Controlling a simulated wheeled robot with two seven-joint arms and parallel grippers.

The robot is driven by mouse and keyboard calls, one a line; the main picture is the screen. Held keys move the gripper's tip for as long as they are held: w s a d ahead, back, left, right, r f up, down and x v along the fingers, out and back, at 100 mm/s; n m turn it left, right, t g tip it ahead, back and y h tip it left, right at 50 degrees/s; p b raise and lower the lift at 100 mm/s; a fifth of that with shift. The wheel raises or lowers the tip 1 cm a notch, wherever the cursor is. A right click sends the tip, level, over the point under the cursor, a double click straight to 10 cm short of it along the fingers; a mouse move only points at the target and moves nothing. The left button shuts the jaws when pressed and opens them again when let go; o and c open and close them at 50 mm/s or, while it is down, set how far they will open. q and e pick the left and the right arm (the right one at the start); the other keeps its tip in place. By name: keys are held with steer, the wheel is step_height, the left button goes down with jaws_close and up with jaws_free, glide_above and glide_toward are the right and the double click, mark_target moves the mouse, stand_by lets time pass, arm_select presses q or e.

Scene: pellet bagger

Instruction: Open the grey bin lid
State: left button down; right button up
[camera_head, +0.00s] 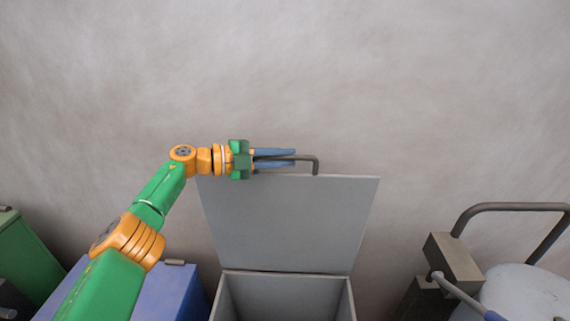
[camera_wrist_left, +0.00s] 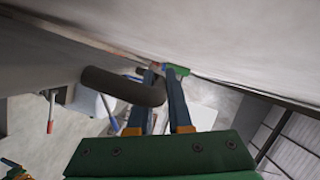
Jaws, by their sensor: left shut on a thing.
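The grey bin (camera_head: 284,281) stands in the lower middle of the head view, its inside showing from above. Its grey lid (camera_head: 290,222) is swung up and stands steeply above the rear edge. A dark bent handle (camera_head: 316,164) sits on the lid's top edge. My left gripper (camera_head: 292,157) reaches in from the left at that edge and is shut on the handle.
A blue bin (camera_head: 180,288) and a green bin (camera_head: 25,255) stand to the left. At right are a pale rounded vessel (camera_head: 525,293), a dark tubular rail (camera_head: 512,207) and a blue-gripped lever (camera_head: 460,294). A plain grey wall (camera_head: 290,75) is behind the lid.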

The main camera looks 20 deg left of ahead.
arm_select(q)
steer(key=c, duration=0.8)
jaws_free()
steer(key=shift+c, duration=0.2)
steer(key=b+v, duration=0.1)
steer(key=v, duration=0.5)
steer(key=shift+s+a+b, duration=0.15)
steer(key=shift+a+b, duration=0.05)
steer(key=shift+b, duration=0.1)
steer(key=shift+s+a+r, duration=0.1)
steer(key=shift+s+a, duration=0.15)
steer(key=shift+a, duration=0.1)
steer(key=shift+d, duration=0.1)
